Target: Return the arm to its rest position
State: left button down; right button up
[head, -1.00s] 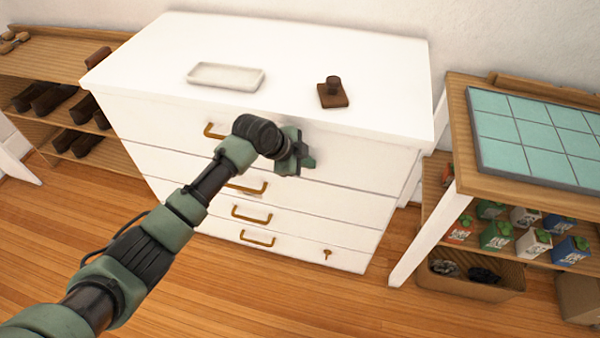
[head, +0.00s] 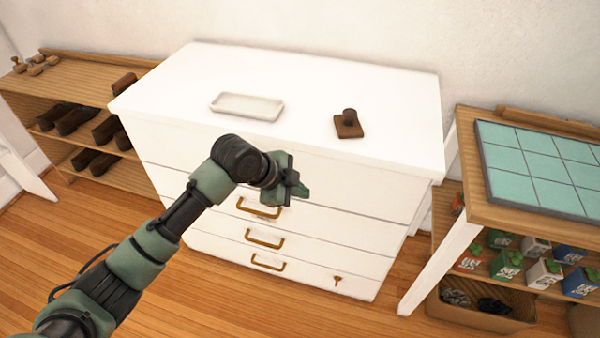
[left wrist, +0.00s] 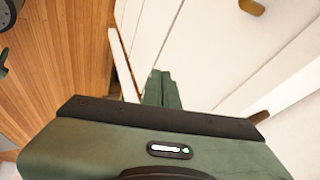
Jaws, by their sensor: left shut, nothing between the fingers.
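My left arm reaches in from the lower left of the head view, bent at the elbow. Its left gripper (head: 297,190) is shut and empty in front of the white dresser (head: 320,180), beside the upper drawers and below the top's front edge. In the left wrist view the green fingers (left wrist: 162,90) are together, with pale drawer fronts to the right and wooden floor to the left. My right gripper is in neither view.
A white tray (head: 246,106) and a brown wooden block with a knob (head: 349,124) sit on the dresser top. A shoe shelf (head: 62,72) stands at left. A tiled table (head: 466,208) with cartons below stands at right. Floor (head: 220,290) in front is open.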

pick_arm(q)
jog(key=a+f+n+y, duration=0.1)
jog(key=a+f+n, duration=0.3)
jog(key=f, duration=0.6)
jog(key=a+f+n+y, duration=0.1)
jog(key=a+f+n, duration=0.35)
jog(key=f, duration=0.65)
jog(key=s+a+f+n+y, duration=0.2)
jog(key=s+a+f+n, duration=0.35)
jog(key=s+f, duration=0.7)
jog(key=s+a+f+n+g, duration=0.1)
jog(key=s+a+f, duration=0.2)
jog(key=s, duration=0.9)
jog(key=s+a+f+n+g+y, duration=0.1)
jog(key=s+a+f, duration=0.3)
jog(key=s+f, duration=0.5)
jog(key=s+a+f+n+g+y+p, duration=0.1)
jog(key=s+a+f, duration=0.2)
jog(key=s, duration=1.2)
notch_tip(320, 180, down, 3)
jog(key=shift+s+a+r+n, duration=0.15)
jog(key=shift+s+n, duration=0.1)
jog(key=shift+n, duration=0.15)
